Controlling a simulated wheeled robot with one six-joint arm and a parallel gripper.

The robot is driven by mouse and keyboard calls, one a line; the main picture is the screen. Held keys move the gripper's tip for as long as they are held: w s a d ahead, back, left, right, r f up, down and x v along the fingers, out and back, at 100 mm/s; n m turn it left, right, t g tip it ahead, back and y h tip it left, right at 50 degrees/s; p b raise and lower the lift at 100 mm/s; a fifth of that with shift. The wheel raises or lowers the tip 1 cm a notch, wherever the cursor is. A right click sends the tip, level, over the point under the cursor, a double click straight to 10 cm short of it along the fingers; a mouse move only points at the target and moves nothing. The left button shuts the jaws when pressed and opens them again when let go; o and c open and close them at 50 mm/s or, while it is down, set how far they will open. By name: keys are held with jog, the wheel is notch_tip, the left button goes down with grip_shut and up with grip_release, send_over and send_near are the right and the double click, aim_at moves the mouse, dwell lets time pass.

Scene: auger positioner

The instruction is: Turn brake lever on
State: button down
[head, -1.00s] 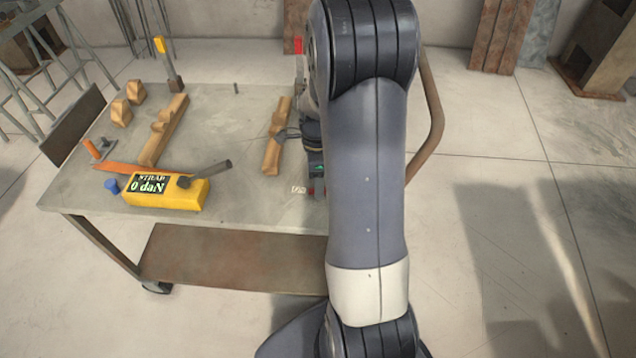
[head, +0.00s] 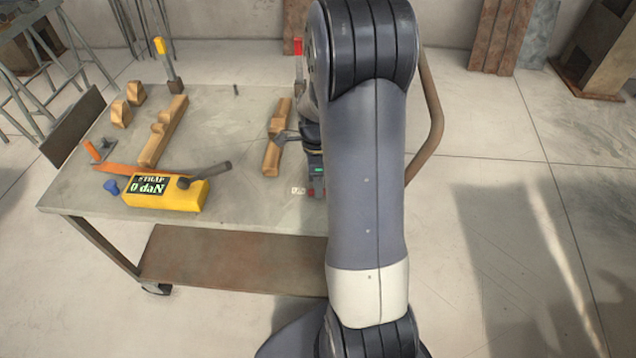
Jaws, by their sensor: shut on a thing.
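My gripper (head: 288,137) shows only in part, as dark grey metal beside the right-hand wooden block; my own arm hides the rest. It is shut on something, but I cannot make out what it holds. No part is clearly marked as the brake lever. A red-tipped lever (head: 298,47) stands upright at the table's back edge, partly behind my arm. A yellow-tipped lever (head: 160,46) leans at the back left. A small orange handle (head: 92,150) stands at the left edge.
The grey table (head: 235,205) carries a yellow box (head: 190,197) reading "STRAP 0 daN" with a dark handle, a blue knob (head: 111,187), a left wooden block (head: 163,130) and a right wooden block (head: 272,158). A small green light (head: 318,170) shows beside my arm. The table's middle is clear.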

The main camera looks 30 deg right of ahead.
jog(key=shift+w+d+m+p, duration=0.35)
jog(key=shift+w+m+p, duration=0.15)
jog(key=shift+m, duration=0.5)
jog(key=c, duration=1.4)
grip_release()
jog(key=shift+o, duration=0.2)
notch_tip(320, 180, up, 11)
jog(key=w+d+p, duration=0.1)
jog(key=shift+w+d+f, duration=0.15)
jog(key=shift+w+f, duration=0.05)
jog(key=shift+w, duration=0.15)
